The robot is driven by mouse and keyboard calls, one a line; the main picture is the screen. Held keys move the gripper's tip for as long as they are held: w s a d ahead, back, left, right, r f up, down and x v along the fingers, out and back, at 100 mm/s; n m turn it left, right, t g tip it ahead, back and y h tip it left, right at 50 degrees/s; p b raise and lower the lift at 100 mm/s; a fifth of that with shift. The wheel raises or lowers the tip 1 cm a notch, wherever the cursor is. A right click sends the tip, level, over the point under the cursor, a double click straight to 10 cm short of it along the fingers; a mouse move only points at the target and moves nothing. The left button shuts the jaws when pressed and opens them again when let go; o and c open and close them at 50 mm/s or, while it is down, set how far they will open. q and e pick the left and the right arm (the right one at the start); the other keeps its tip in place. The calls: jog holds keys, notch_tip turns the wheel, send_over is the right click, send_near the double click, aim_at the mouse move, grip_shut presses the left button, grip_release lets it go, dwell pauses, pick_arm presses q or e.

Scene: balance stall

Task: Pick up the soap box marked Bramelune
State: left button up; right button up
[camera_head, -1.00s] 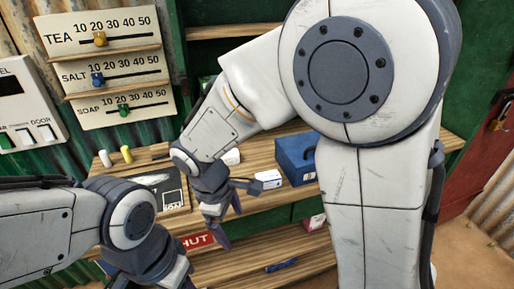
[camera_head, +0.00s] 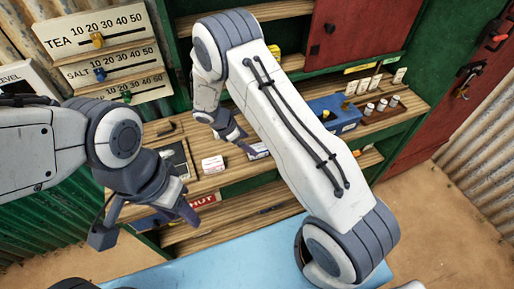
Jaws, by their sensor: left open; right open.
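A small white box with reddish print (camera_head: 213,164) lies on the wooden counter, left of centre. A second small white box (camera_head: 257,151) is partly hidden by my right arm. I cannot read Bramelune on either box. My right gripper (camera_head: 242,143) is open above the counter, between the two boxes in the picture and apart from the left one as far as I can tell. My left gripper (camera_head: 146,222) is open and empty, in front of the counter's left part.
A blue box (camera_head: 334,113) stands on the counter, with a rack of small jars (camera_head: 380,105) to its right. A dark panel (camera_head: 177,158) lies left of the white boxes. Price sliders (camera_head: 98,41) hang on the back wall. A blue surface (camera_head: 220,258) is in front.

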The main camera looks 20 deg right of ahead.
aim_at(257, 148)
jog(key=shift+d+f, duration=0.2)
jog(key=shift+f, duration=0.15)
jog(key=p+x, duration=0.1)
jog(key=x, duration=0.1)
jog(key=p+x, duration=0.1)
jog(key=x, duration=0.1)
jog(key=shift+s+d+f+p, duration=0.15)
jog(key=shift+d+p, duration=0.25)
jog(key=shift+d, duration=0.05)
jog(key=shift+d+f, duration=0.1)
jog(key=shift+f, duration=0.25)
jog(key=shift+c, duration=0.4)
jog(key=c, duration=1.4)
